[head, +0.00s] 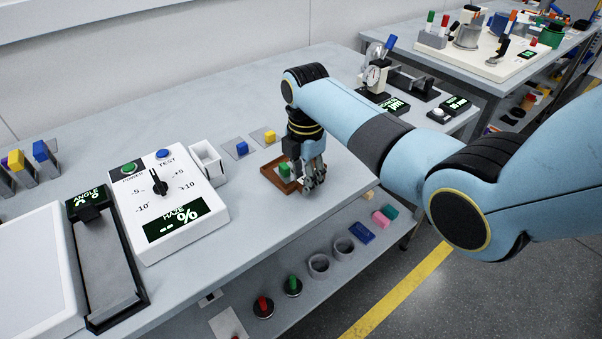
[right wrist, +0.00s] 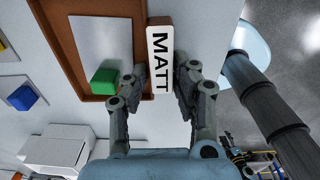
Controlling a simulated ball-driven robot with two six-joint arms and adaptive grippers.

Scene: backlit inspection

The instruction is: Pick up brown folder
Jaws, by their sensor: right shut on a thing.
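No brown folder shows as such; the brown thing is a shallow tray (head: 270,175) on the bench, also in the right wrist view (right wrist: 68,50). It holds a pale plate (right wrist: 103,40) with a green block (right wrist: 104,82) on it. Beside its rim is a brown-edged block with a white face reading MATT (right wrist: 160,60). My right gripper (head: 313,182) is shut on this MATT block, one finger on each side, in the right wrist view (right wrist: 158,85). I cannot tell whether the block is joined to the tray. My left gripper is out of view.
A white haze meter (head: 160,205) and an open white box (head: 207,163) stand left of the tray. Blue (head: 242,147) and yellow (head: 270,136) blocks sit behind it. A lower shelf (head: 300,290) holds several small parts. The bench's front edge is close to the gripper.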

